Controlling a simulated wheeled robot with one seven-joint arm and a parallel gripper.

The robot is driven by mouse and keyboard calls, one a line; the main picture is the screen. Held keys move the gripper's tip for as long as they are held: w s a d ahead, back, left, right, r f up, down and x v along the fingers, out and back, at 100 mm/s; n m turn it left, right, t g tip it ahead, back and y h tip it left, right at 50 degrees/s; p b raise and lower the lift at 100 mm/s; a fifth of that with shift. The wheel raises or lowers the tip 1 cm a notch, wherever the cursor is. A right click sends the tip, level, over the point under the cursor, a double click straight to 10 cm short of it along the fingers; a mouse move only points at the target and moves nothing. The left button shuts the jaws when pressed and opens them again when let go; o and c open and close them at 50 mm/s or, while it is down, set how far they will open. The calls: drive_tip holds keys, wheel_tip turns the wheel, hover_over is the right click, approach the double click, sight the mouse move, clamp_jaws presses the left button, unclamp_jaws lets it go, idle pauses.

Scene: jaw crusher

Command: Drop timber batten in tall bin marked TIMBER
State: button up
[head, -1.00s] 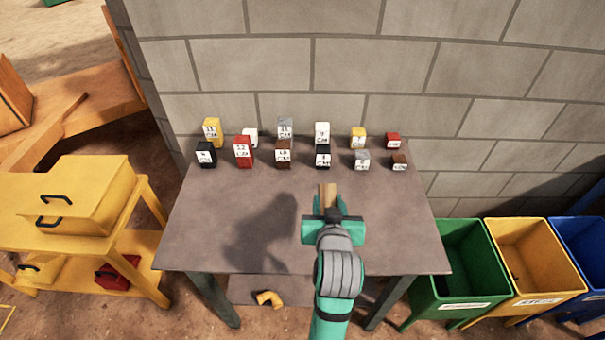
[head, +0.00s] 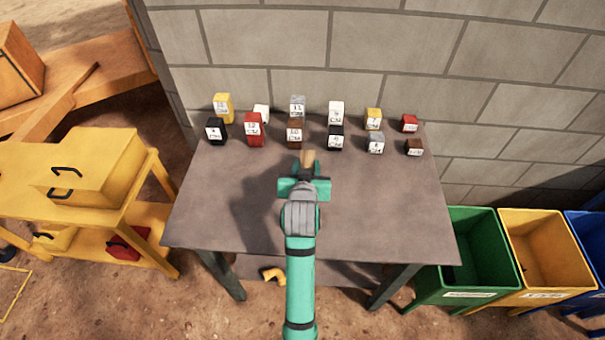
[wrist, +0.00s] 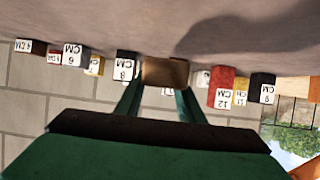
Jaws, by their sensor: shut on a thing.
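My gripper (head: 305,175) is over the middle of the grey table. It is shut on a tan wooden piece, the timber batten (head: 307,157), whose end sticks out beyond the fingers. In the wrist view the batten (wrist: 165,72) shows as a brown block between the two green fingers. Green (head: 470,250), yellow (head: 540,250) and blue (head: 588,232) bins stand right of the table. Their front labels are too small to read, so I cannot tell which is marked TIMBER.
Several numbered blocks, including a red one (head: 253,128), stand in two rows along the back of the table (head: 400,205). A block wall (head: 400,50) rises behind. A yellow cart (head: 90,210) is at the left. The table's front half is clear.

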drive_tip(key=shift+w+a+f, duration=0.25)
drive_tip(key=shift+w+f, duration=0.05)
drive_tip(key=shift+f, duration=0.15)
drive_tip(key=shift+w+a+f, duration=0.25)
drive_tip(key=shift+f, duration=0.15)
drive_tip(key=shift+w+a+f, duration=0.15)
drive_tip(key=shift+f, duration=1.55)
drive_tip(key=shift+f, duration=0.1)
drive_tip(key=o, duration=1.1)
